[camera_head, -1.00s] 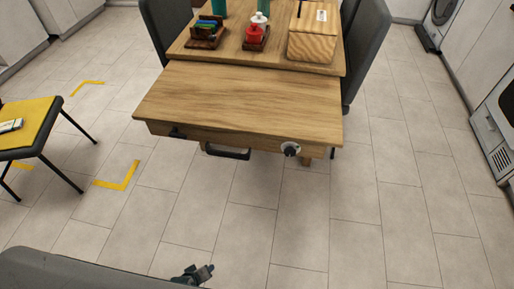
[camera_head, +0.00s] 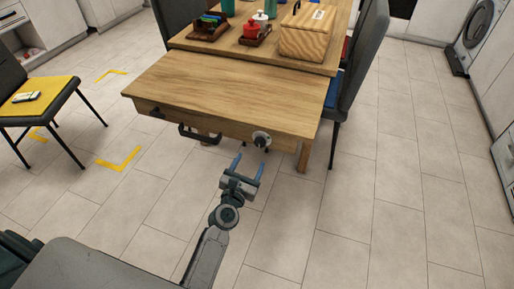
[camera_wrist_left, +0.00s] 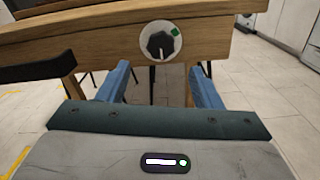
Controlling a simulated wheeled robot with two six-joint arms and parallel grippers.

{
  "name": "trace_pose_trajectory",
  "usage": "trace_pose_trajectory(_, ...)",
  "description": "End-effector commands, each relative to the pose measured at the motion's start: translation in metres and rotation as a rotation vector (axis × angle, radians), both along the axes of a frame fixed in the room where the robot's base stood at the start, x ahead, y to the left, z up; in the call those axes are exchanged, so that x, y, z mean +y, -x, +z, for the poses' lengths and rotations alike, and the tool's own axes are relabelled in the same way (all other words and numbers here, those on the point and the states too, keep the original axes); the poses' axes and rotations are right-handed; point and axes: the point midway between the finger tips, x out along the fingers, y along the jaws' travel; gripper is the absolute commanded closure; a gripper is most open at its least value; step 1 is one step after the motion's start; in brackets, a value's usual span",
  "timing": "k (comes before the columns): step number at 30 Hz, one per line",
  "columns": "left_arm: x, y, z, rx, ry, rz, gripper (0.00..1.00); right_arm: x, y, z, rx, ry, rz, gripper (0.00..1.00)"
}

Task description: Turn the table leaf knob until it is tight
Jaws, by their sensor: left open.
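The table leaf knob (camera_head: 261,139) is a dark knob on a pale round plate, on the front edge of the wooden table leaf (camera_head: 225,90), toward its right end. In the left wrist view the knob (camera_wrist_left: 160,44) shows a white pointer line facing down and a green mark at the plate's upper right. My left gripper (camera_head: 251,166) is open and empty, a little below and in front of the knob, not touching it. Its blue fingers (camera_wrist_left: 160,85) stand apart below the knob in the wrist view. My right gripper is not in view.
A black handle (camera_head: 199,134) hangs under the leaf's front edge, left of the knob. The table behind holds a wooden box (camera_head: 309,35) and condiments. A chair with a yellow seat (camera_head: 38,98) stands at left. The floor right of the table is clear.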

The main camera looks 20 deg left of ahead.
Motion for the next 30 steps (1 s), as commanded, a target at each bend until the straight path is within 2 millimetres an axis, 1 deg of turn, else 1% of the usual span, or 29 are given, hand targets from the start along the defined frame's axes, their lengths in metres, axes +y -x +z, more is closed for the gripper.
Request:
trace_pose_trajectory(1, 0.000, -0.011, 0.002, -0.002, -0.002, 0.000, 0.41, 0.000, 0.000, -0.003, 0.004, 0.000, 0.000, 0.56)
trace_pose_trajectory(6, -0.001, -0.043, 0.001, -0.001, -0.003, 0.000, 0.41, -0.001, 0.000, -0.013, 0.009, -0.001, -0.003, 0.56)
trace_pose_trajectory(9, -0.002, -0.057, 0.000, 0.000, -0.005, -0.001, 0.41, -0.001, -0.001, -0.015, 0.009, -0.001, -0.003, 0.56)
trace_pose_trajectory(12, -0.002, -0.068, 0.000, 0.001, -0.005, -0.001, 0.41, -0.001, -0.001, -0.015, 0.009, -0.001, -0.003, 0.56)
trace_pose_trajectory(18, -0.003, -0.076, -0.001, 0.002, -0.004, -0.001, 0.41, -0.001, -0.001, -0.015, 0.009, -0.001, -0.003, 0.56)
trace_pose_trajectory(24, -0.003, -0.076, -0.001, 0.002, -0.004, -0.001, 0.41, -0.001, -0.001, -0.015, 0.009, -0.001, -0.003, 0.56)
trace_pose_trajectory(25, -0.003, -0.076, -0.001, 0.002, -0.004, -0.001, 0.43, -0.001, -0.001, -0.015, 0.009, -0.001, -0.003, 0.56)
trace_pose_trajectory(27, -0.003, -0.076, -0.001, 0.002, -0.004, -0.001, 0.56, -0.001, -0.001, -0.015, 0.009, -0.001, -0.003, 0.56)
trace_pose_trajectory(29, -0.003, -0.076, -0.001, 0.002, -0.004, -0.001, 0.68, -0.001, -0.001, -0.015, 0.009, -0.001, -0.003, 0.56)
trace_pose_trajectory(30, -0.003, -0.076, -0.001, 0.002, -0.005, -0.001, 0.76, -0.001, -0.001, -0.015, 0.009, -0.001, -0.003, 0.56)
